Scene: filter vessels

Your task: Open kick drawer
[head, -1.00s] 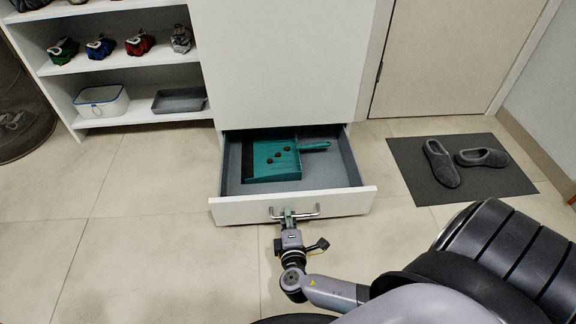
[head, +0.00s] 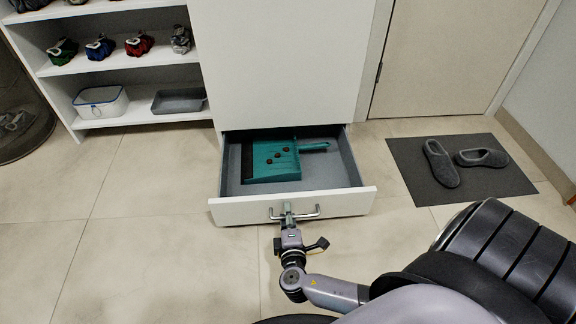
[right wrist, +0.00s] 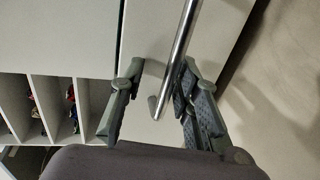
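The kick drawer (head: 345,203) at the foot of the white cabinet is pulled well out. Its grey inside shows. A metal bar handle (head: 307,213) is on its white front, and the bar also crosses the right wrist view (right wrist: 178,55). My right gripper (head: 288,212) is at the left part of the handle. In the right wrist view its two fingers (right wrist: 158,108) stand apart, with the bar between them, closer to the right finger. I cannot tell if that finger touches it. My left gripper is not in view.
A teal dustpan (head: 262,173) holding several small dark bits lies in the drawer. An open shelf (head: 130,118) stands left, with a white box (head: 101,103) and a grey tray (head: 180,103). Grey slippers (head: 440,163) lie on a dark mat (head: 505,182) at right. Floor left of the drawer is clear.

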